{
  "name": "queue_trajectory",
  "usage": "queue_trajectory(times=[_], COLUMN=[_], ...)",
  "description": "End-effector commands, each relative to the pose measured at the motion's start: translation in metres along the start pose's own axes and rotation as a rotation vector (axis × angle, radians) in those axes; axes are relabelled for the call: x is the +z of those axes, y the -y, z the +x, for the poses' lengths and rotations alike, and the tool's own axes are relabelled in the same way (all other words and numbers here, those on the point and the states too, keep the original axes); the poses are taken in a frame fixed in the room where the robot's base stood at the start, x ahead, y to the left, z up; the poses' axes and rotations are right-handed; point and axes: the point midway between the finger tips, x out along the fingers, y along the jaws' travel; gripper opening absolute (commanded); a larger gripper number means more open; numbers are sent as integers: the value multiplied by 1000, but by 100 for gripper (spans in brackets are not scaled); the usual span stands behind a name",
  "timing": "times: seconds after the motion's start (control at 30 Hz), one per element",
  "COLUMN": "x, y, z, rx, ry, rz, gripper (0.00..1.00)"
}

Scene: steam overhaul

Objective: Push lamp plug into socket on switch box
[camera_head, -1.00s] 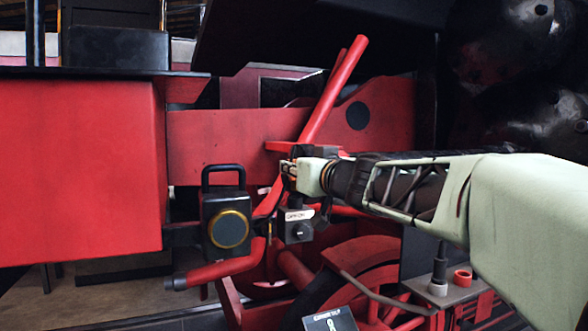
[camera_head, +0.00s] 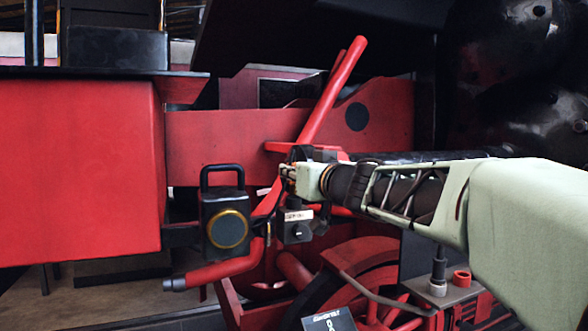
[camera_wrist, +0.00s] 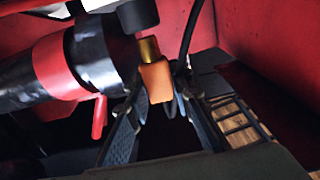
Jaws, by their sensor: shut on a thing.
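The orange lamp plug (camera_wrist: 155,80) with its brass end (camera_wrist: 148,49) sits between the fingertips of my gripper (camera_wrist: 158,108) in the wrist view. The gripper is shut on the plug. A dark rounded part (camera_wrist: 137,14), perhaps the socket, lies right beyond the brass end; I cannot tell whether they touch. In the head view my gripper (camera_head: 287,177) is just above the dark switch box (camera_head: 296,232), which has a pale label and a knob. The plug is too small to make out there. The lamp (camera_head: 228,230), black with a yellow ring and handle, hangs left of the box.
A slanted red lever (camera_head: 333,90) rises behind my gripper. A large red panel (camera_head: 80,170) fills the left. Red wheel parts (camera_head: 365,260) lie below. In the wrist view a black pipe with a red band (camera_wrist: 58,68) is close on the left, and a dark cable (camera_wrist: 186,45) runs beside the plug.

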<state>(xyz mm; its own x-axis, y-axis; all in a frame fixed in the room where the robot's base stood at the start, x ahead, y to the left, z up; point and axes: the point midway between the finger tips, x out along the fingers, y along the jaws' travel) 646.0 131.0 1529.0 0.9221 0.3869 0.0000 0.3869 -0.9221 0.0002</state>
Motion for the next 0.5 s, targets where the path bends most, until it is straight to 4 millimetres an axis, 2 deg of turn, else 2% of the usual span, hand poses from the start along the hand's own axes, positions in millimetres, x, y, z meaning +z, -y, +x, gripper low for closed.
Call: queue_trajectory(times=[0.5], x=[3], y=[0], z=[0], rx=[0], ry=[-1], rz=[0], gripper=[0])
